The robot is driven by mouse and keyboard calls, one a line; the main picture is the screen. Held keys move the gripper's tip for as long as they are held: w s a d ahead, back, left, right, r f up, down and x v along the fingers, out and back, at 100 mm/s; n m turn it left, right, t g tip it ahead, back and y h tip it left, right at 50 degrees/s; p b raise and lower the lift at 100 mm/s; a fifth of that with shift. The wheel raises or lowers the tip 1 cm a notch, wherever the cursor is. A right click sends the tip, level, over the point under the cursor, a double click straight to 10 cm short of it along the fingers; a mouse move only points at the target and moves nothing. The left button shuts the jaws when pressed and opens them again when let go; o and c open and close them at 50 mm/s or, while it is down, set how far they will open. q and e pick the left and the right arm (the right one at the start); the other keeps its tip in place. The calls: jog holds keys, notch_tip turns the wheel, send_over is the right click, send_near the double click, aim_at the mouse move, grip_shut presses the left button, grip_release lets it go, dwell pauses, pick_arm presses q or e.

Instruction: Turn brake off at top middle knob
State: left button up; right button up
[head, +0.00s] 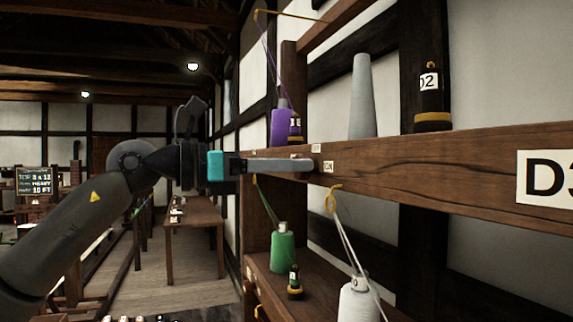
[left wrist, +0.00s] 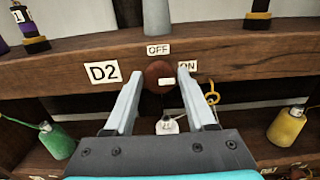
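A round dark-brown knob (left wrist: 154,72) sits on the front of the wooden beam in the left wrist view. Its pale marker lies toward its right side. An OFF label (left wrist: 158,49) is above it and an ON label (left wrist: 188,66) is to its right. A D2 sign (left wrist: 103,72) is to its left. My left gripper (left wrist: 158,74) is open, one finger on each side of the knob; I cannot tell whether they touch it. In the head view my left gripper (head: 312,164) reaches the beam and mostly hides the knob. My right gripper is not in view.
A grey cone (head: 362,97) and a dark bobbin (head: 431,98) stand on the beam's shelf. Green (head: 283,250) and white (head: 357,301) spools stand below, and a yellow spool (left wrist: 287,126) at right. A yellow hook (left wrist: 211,98) with thread hangs just right of the fingers.

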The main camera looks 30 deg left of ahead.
pick_arm(q)
grip_shut()
jog(key=shift+n, duration=0.3)
jog(key=n+p, duration=0.5)
jog(key=n, duration=0.3)
jog(key=n+p, duration=0.5)
jog(key=n, duration=0.4)
jog(key=shift+w+a+f, duration=0.15)
jog(key=shift+n, duration=0.3)
dwell(0.5)
jog(key=shift+o, duration=2.2)
grip_release()
